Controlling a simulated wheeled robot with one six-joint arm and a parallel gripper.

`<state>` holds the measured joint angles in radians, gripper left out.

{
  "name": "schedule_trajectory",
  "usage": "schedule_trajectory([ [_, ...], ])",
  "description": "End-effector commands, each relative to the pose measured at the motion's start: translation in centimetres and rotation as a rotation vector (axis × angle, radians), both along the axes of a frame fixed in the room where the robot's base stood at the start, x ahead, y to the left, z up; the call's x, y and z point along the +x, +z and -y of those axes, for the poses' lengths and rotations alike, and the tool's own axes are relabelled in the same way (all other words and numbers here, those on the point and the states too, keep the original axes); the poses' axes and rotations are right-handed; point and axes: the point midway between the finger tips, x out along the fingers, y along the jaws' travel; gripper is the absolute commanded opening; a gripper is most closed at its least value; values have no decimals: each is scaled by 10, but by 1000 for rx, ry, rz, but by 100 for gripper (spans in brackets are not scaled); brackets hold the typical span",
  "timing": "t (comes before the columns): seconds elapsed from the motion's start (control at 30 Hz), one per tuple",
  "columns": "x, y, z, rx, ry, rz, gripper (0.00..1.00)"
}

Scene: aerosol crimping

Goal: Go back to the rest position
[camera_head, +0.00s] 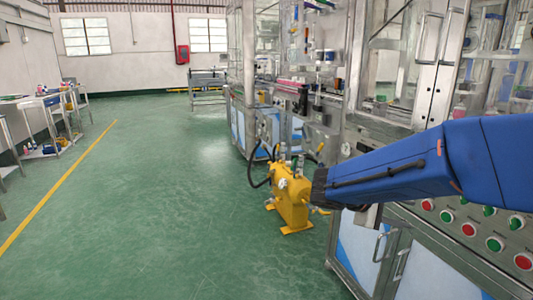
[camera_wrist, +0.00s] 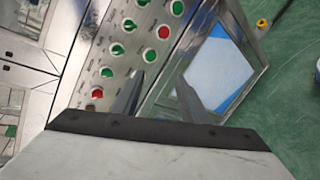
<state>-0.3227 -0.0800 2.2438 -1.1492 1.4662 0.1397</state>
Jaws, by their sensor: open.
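My blue arm reaches in from the right in the head view, in front of the machine, and its dark end is near the yellow pump-like unit. My gripper (camera_wrist: 156,98) shows in the wrist view as two dark fingers standing apart, with nothing between them. Behind the fingers is the machine's slanted control panel (camera_wrist: 128,30), with several green and red knobs. The panel also shows in the head view (camera_head: 480,228), below my arm. I cannot tell the exact gap between the fingers and the panel.
A yellow unit (camera_head: 291,200) with black hoses stands on the green floor (camera_head: 150,215) beside the machine cabinet (camera_head: 365,258). Benches (camera_head: 45,105) with items line the left wall. A red box (camera_head: 182,54) hangs on the back wall. The floor at left and centre is clear.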

Motion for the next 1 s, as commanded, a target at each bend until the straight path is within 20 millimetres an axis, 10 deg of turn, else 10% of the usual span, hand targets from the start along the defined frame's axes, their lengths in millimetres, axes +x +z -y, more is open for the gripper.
schedule_trajectory([
  [0.5,-149,-58,-6,636,-204,148,41],
  [1.0,-219,-79,-76,1174,-297,452,41],
])
